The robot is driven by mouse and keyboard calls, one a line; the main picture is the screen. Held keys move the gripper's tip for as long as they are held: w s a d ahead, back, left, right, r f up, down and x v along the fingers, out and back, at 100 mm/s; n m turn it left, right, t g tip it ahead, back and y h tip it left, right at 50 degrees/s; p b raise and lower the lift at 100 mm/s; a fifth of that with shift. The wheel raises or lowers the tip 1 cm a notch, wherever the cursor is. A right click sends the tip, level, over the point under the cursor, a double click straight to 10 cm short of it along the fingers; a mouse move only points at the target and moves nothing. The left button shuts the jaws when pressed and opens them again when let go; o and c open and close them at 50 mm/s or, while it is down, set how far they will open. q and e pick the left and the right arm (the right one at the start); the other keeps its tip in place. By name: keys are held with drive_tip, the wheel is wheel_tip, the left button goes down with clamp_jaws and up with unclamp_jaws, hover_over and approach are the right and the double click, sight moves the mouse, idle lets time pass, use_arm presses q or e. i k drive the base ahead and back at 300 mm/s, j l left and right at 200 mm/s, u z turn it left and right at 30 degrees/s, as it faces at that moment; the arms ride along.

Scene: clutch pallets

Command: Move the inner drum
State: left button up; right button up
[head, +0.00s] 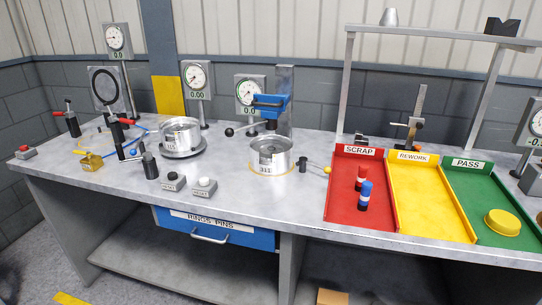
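Two silver metal drums stand on the grey workbench (220,195). The left drum (180,139) sits upright on a dark round base (184,150) and bears a small label. The right drum (270,160) stands upright at the middle of the bench, inside a thin yellow ring marking, and has a label on its front. I cannot tell from this view which one is the inner drum. A blue block on a stand (270,106) is just behind the right drum. Neither of my grippers is in view.
Red scrap (342,215), yellow rework (430,208) and green pass trays (465,215) lie at right. The scrap tray holds red and blue pieces; the pass tray holds a yellow disc. Dial gauges stand behind. Button boxes (204,188) and clamps are at left.

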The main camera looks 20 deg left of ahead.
sight(270, 154)
drive_tip(key=i+j+z, duration=0.1)
drive_tip(key=j+z, duration=0.5)
drive_tip(key=z, duration=0.15)
drive_tip(key=j+z, duration=0.35)
drive_tip(key=i+l, duration=0.05)
